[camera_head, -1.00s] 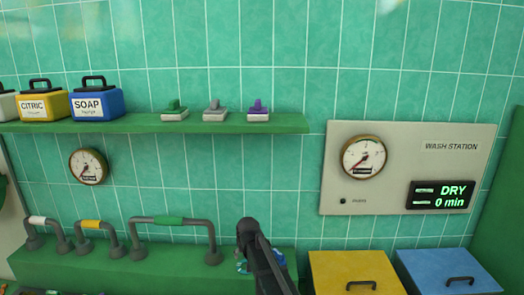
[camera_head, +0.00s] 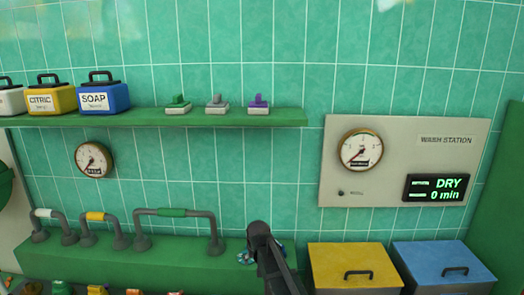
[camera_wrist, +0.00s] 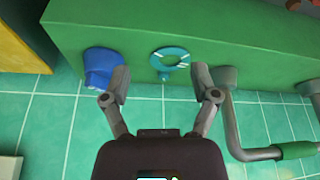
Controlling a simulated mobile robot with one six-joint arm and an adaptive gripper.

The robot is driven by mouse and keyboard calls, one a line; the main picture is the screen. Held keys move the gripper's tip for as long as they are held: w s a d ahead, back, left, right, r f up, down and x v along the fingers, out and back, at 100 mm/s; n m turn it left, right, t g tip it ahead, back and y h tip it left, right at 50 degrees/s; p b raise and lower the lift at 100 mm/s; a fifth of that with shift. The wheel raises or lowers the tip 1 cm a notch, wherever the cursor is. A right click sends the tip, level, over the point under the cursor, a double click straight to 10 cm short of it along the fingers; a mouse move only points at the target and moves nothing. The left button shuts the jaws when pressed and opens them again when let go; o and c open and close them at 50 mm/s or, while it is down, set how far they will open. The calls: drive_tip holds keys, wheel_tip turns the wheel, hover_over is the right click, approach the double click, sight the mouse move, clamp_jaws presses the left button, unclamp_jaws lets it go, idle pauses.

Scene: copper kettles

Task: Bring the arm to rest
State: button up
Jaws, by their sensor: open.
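My arm (camera_head: 272,262) shows at the bottom middle of the head view, in front of the green ledge; the fingers cannot be made out there. In the wrist view my gripper (camera_wrist: 163,90) is open and empty, its two fingers spread apart. The blue object is partly behind the left finger. The gap between the fingers holds nothing.
A yellow bin (camera_head: 352,262) and a blue bin (camera_head: 440,262) stand at right below the wash station panel (camera_head: 400,130).

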drive_tip(key=s+d+f+m+g+b, duration=0.1)
drive_tip(key=s+d+f+b, duration=0.3)
drive_tip(key=s+d, duration=0.5)
drive_tip(key=s+d+f+m+g+b, duration=0.1)
drive_tip(key=s+d+f+g+b, duration=0.2)
drive_tip(key=s+d, duration=0.7)
drive_tip(key=s+f+b, duration=0.1)
drive_tip(key=s+f, duration=0.1)
drive_tip(key=s, duration=0.2)
drive_tip(key=shift+d+f+h, duration=0.2)
drive_tip(key=shift+f+h, duration=0.2)
drive_tip(key=shift+s, duration=0.1)
drive_tip(key=shift+c, duration=1.4)
drive_tip(key=shift+a, duration=0.1)
